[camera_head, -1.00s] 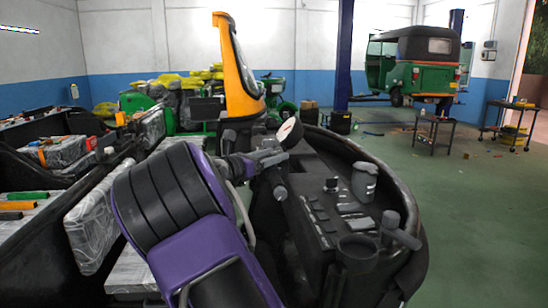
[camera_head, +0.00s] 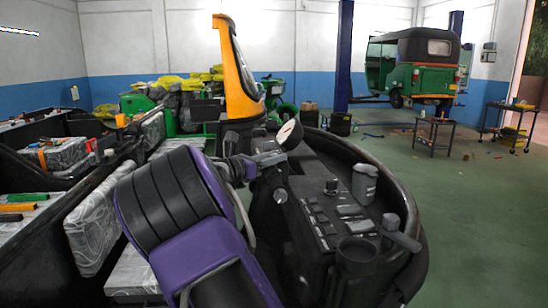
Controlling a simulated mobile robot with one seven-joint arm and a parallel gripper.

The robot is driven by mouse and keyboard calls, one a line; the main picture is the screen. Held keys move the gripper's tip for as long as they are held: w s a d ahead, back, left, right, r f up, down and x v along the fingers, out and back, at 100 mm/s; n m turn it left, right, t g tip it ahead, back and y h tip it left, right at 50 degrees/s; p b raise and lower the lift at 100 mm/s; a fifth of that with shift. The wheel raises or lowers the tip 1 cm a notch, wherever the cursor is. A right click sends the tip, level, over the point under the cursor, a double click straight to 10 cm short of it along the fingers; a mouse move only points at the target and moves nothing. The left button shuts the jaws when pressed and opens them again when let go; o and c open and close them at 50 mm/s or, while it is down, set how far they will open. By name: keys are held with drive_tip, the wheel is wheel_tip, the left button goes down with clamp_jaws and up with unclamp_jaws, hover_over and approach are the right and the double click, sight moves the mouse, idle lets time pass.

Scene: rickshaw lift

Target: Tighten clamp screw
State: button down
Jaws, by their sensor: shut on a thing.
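My purple and black arm fills the lower middle of the view. My gripper (camera_head: 268,160) is at its far end, small and partly covered by the wrist. It appears shut on a dark, slender tool (camera_head: 279,190) that hangs down beside the black console; their exact contact is hard to make out. The clamp screw cannot be told apart in this view. A green and black rickshaw (camera_head: 420,75) stands raised at the back right, well away from my gripper, beside the blue lift posts (camera_head: 345,55).
Tools and plastic-wrapped boxes (camera_head: 95,232) lie in the black bed at left. A dark low table (camera_head: 435,125) and a trolley (camera_head: 510,110) stand at right. An orange upright part (camera_head: 240,80) rises behind my gripper. Green floor (camera_head: 475,230) is open at right.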

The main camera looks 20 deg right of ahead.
drive_tip(key=shift+w+r+m+g+p, duration=0.1)
drive_tip(key=shift+r+m+g+p, duration=0.4)
drive_tip(key=shift+p, duration=0.7)
drive_tip(key=m+g+h+p, duration=0.1)
drive_tip(key=g+p, duration=0.2)
drive_tip(key=p, duration=0.2)
drive_tip(key=shift+m, duration=0.4)
drive_tip(key=shift+f+m+g+h+p, duration=0.1)
drive_tip(key=shift+m+g+h+p, duration=0.3)
drive_tip(key=shift+g+p, duration=0.6)
drive_tip(key=shift+f+m+g+p, duration=0.3)
drive_tip(key=shift+m+p, duration=0.1)
drive_tip(key=shift+p, duration=0.1)
drive_tip(key=c, duration=0.6)
unclamp_jaws()
drive_tip(key=shift+f, duration=0.1)
